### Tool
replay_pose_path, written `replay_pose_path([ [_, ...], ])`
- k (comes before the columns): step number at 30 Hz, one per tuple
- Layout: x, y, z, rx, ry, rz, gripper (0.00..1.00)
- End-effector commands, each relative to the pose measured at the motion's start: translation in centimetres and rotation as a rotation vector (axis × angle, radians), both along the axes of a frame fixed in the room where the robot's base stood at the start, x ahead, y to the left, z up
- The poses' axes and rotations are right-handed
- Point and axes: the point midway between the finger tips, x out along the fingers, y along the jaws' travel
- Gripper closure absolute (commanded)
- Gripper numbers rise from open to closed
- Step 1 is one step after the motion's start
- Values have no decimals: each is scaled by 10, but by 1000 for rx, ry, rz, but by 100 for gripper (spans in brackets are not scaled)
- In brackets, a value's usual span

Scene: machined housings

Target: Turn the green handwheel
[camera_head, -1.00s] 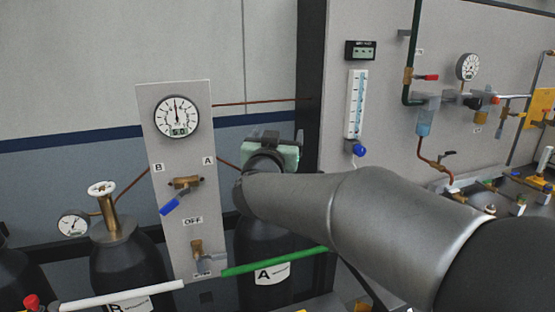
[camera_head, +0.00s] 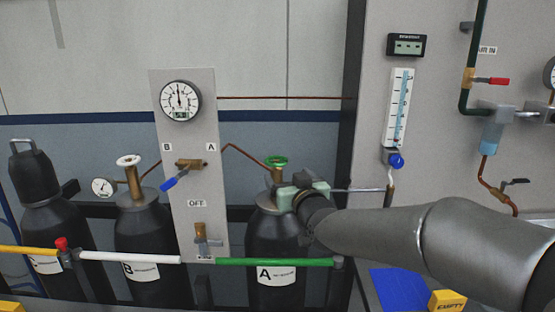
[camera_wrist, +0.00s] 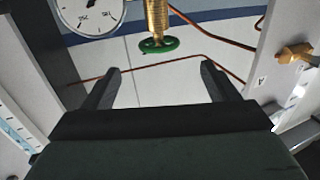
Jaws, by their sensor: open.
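The green handwheel (camera_head: 277,162) sits on top of the brass valve of the black cylinder marked A (camera_head: 274,236). In the wrist view the handwheel (camera_wrist: 158,45) hangs below its brass stem (camera_wrist: 157,17), so that picture looks upside down. My gripper (camera_wrist: 161,69) is open and empty there, its two dark fingers apart. The handwheel lies beyond the fingertips, roughly centred between them and not touching. In the head view my gripper (camera_head: 283,189) is just below the handwheel, near the cylinder's neck; its fingertips are hard to make out.
A grey panel (camera_head: 187,225) with a gauge and blue lever stands left of the handwheel. A green bar (camera_head: 258,262) crosses in front of cylinder A. A pale-wheeled cylinder B (camera_head: 140,235) stands farther left. A flowmeter panel (camera_head: 430,160) is on the right.

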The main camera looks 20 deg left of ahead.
Motion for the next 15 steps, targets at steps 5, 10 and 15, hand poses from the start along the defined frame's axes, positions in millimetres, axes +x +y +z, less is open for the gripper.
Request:
replay_pose_path([
  [5, 33, 25, 3, 5, 2, 2, 19],
  [10, 60, 45, 2, 2, 2, 1, 19],
  [15, 80, 58, 2, 3, 0, -1, 19],
])
